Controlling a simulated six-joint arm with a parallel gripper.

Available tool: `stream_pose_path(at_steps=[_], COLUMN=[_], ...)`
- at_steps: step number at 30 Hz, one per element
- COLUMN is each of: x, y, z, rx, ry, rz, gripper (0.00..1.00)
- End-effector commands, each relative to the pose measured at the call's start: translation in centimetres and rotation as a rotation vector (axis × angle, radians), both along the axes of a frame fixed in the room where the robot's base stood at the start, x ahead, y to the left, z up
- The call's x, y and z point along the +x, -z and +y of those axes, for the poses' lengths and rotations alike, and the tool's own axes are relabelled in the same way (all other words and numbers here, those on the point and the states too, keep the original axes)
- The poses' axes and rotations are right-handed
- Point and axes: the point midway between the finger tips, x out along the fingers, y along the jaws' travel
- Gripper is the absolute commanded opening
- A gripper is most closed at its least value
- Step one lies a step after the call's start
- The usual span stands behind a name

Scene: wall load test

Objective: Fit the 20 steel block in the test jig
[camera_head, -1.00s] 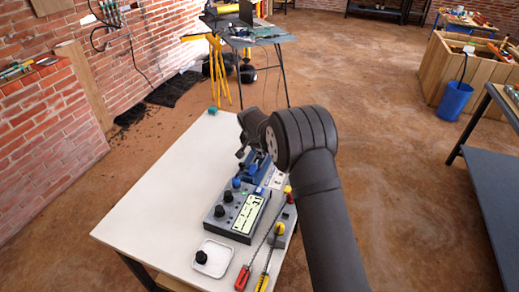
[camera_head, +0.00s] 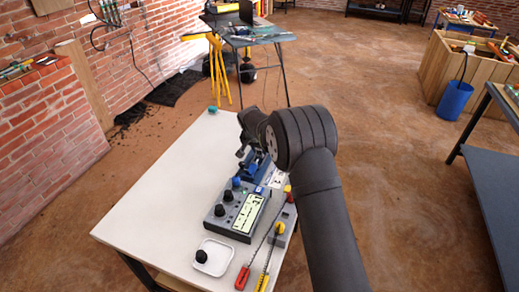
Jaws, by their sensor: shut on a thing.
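My gripper (camera_head: 244,155) is at the end of my dark arm, low over the far right part of the white table. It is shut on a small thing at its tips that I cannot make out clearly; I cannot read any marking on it. The blue test jig (camera_head: 259,167) is right beside and below the gripper, partly hidden by it and by my wrist. I cannot tell whether the held thing touches the jig. A grey tester (camera_head: 221,214) with black knobs and a lit display stands in front of the jig.
A white tray (camera_head: 222,269) with a black knobbed weight is near the table's front. Red and yellow-handled tools (camera_head: 264,282) lie right of it. A small teal block (camera_head: 212,110) sits at the far corner. The left of the white table (camera_head: 160,200) is clear.

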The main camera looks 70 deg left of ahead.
Motion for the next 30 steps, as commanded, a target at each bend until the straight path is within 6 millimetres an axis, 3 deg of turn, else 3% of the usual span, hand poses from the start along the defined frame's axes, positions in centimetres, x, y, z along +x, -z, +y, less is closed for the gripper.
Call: stream_pose_path(at_steps=[30], x=[0.00], y=[0.75], z=[0.02], rx=[0.001], ry=[0.000], rz=[-0.001], gripper=[0.07])
